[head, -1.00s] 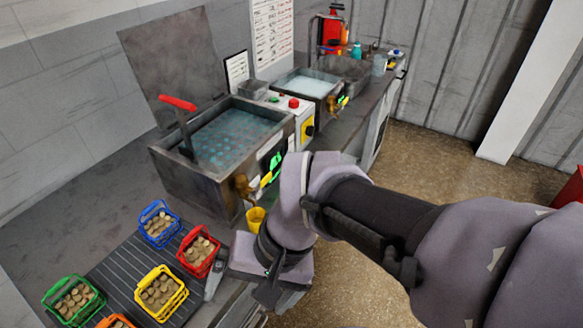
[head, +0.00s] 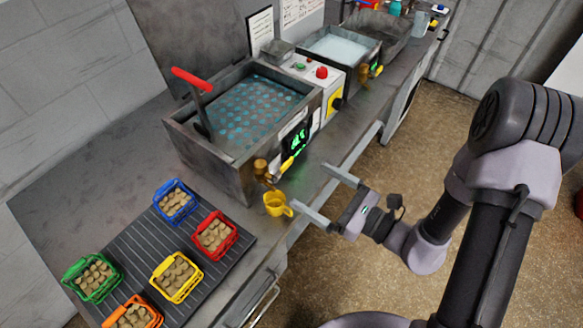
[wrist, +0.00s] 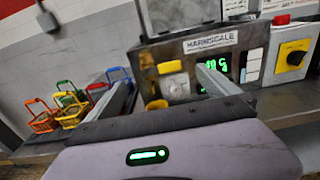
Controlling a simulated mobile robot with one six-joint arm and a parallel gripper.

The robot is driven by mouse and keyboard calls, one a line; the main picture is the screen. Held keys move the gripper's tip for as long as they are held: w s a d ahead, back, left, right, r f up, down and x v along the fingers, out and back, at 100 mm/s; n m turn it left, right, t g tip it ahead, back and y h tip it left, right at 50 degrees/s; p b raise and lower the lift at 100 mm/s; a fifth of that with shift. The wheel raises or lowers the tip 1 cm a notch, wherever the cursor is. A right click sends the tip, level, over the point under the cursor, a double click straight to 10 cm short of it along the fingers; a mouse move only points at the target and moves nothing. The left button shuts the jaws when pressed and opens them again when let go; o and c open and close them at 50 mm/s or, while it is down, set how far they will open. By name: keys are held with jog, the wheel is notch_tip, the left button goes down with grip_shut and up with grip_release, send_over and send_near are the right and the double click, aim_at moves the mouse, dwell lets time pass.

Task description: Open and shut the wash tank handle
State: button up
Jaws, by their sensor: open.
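The wash tank (head: 185,150) is a grey metal box of blue-tinted water on the bench, with a raised lid behind it. A lever with a red handle (head: 192,78) stands up at its left side. A brass tap (head: 262,172) with a yellow lever (head: 287,165) is on its front. My gripper (head: 311,188) is open and empty, in front of the tank and right of the tap, its fingers pointing toward the tank and not touching it. In the wrist view, the tank front (wrist: 150,60) with a green display lies beyond the fingers (wrist: 165,80); the red handle is out of that view.
A yellow mug (head: 276,204) stands below the tap, close to my fingers. Several coloured baskets of round brown pieces are on a ribbed mat (head: 205,275) at the left. A control box (head: 318,82) and second tank (head: 340,50) are farther right. The floor beside the bench is clear.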

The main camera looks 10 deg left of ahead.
aim_at(284, 168)
jog(key=x, duration=0.8)
jog(key=shift+a, duration=0.2)
jog(key=shift+w, duration=0.1)
jog(key=c, duration=2.1)
